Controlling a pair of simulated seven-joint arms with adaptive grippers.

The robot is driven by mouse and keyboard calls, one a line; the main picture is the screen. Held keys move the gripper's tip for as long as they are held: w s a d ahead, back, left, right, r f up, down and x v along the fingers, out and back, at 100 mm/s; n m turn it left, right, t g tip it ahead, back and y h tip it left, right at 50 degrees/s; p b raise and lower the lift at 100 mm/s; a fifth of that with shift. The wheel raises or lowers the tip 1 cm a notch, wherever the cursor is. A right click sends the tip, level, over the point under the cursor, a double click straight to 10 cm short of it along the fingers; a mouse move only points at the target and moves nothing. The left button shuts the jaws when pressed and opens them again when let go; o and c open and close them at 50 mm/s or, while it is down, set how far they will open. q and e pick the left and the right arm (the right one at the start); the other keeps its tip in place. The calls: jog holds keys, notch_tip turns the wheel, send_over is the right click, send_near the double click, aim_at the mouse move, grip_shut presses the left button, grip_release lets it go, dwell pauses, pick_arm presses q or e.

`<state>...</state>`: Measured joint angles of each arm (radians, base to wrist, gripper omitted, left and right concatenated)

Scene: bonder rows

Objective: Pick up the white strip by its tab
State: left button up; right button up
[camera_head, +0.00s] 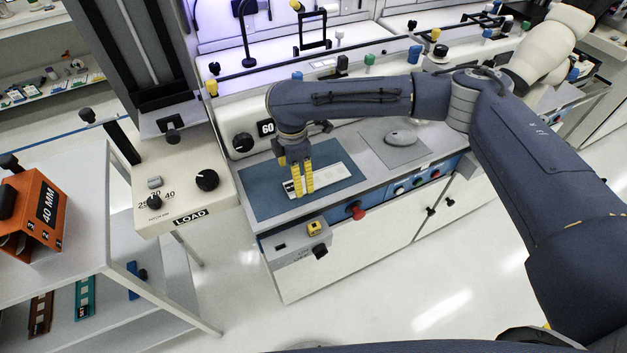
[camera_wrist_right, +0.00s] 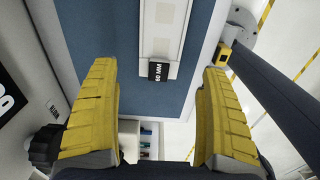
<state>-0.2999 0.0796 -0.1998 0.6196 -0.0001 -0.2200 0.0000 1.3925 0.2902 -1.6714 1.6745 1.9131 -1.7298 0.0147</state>
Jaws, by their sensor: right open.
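The white strip (camera_head: 328,175) lies flat on a blue mat (camera_head: 262,190) on the bench. In the right wrist view the strip (camera_wrist_right: 164,30) ends in a small dark tab (camera_wrist_right: 158,72) marked "60 MM". In the head view the fingers partly hide that end. My right gripper (camera_head: 303,192) points down over the tab end, its yellow fingers apart and empty. In the right wrist view its fingers (camera_wrist_right: 160,72) stand on either side of the tab, clear of it. I cannot tell their exact height above the mat. My left gripper is not in view.
A dial with a "60" sign (camera_head: 266,128) stands behind the mat. A grey plate with a pale oval piece (camera_head: 401,137) lies to the right. A red button (camera_head: 356,210) is on the bench front. The LOAD unit (camera_head: 185,185) and an orange 40 MM box (camera_head: 35,213) are at left.

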jog(key=shift+f, duration=2.15)
grip_shut()
